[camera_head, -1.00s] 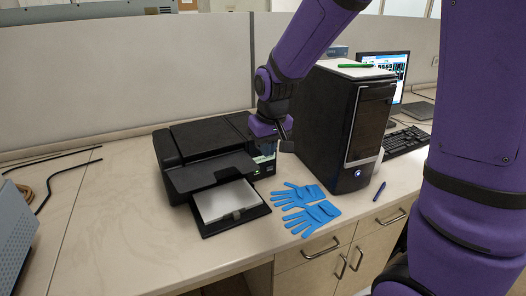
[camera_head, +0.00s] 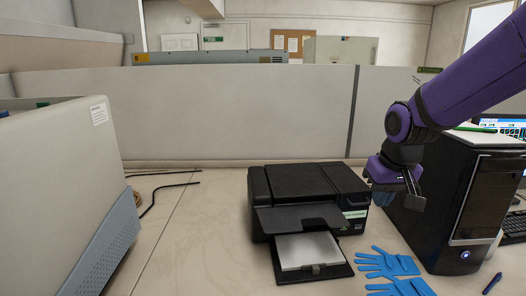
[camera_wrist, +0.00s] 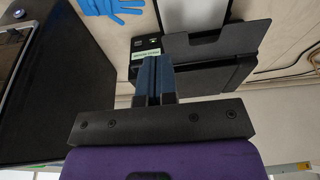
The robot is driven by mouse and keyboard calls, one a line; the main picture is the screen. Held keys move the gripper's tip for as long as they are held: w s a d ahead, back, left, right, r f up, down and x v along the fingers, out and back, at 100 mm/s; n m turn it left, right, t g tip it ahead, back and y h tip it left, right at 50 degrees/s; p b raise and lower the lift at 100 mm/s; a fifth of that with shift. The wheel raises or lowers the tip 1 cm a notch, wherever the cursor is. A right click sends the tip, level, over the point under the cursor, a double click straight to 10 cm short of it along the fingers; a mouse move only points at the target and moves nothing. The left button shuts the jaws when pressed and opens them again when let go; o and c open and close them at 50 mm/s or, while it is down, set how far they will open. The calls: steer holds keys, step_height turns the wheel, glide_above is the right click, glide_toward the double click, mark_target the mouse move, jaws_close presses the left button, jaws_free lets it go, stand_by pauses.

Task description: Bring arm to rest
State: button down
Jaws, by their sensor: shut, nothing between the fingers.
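My gripper (camera_head: 415,188) hangs from my purple arm at the right of the head view, in front of the gap between the printer and the computer tower. In the wrist view its two fingers (camera_wrist: 155,72) are together, with nothing between them. The black printer (camera_head: 312,200) stands on the bench left of the gripper, with paper in its front tray. It also shows in the wrist view (camera_wrist: 215,78), beyond the fingers. I cannot tell the exact gap between the gripper and the printer or tower.
The black computer tower (camera_head: 458,205) stands close on the right. Blue gloves (camera_head: 388,264) lie on the bench before it, with a pen (camera_head: 492,283) nearby. A large grey instrument (camera_head: 60,200) fills the left. A grey partition (camera_head: 240,110) runs behind. Bench left of the printer is mostly clear.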

steer(key=s+d+r+t, duration=0.1)
steer(key=s+r, duration=0.4)
steer(key=s, duration=0.4)
steer(key=s+d+r+t, duration=0.1)
steer(key=s+r, duration=0.4)
steer(key=s, duration=0.5)
steer(key=shift+s+d+m, duration=0.15)
steer(key=shift+d+m, duration=0.25)
steer(key=shift+d, duration=0.3)
